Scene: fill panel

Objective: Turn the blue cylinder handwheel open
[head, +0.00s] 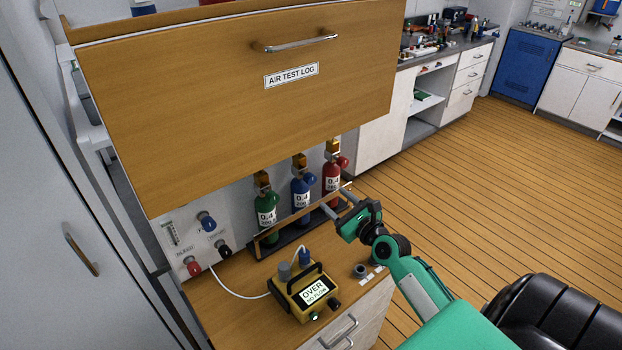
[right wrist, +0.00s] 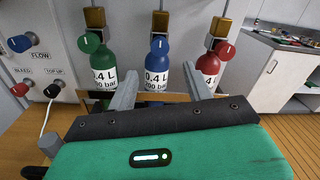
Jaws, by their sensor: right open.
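The blue cylinder (head: 301,193) stands upright between a green cylinder (head: 267,210) and a red cylinder (head: 331,178) in a wooden rack on the counter. Its round blue handwheel (head: 310,178) faces out from the valve at the top; in the right wrist view the handwheel (right wrist: 159,44) shows a white mark. My right gripper (head: 338,201) is open and empty, in front of the rack towards the red cylinder. In the right wrist view its fingers (right wrist: 161,72) appear either side of the blue cylinder, below the handwheel, with no visible contact. My left gripper is out of view.
A wooden cabinet front labelled AIR TEST LOG (head: 240,90) overhangs the cylinders. A yellow meter (head: 302,290) reading OVER NO FLOW stands on the counter. A white panel with knobs (head: 195,240) is at the left. Open floor lies at the right.

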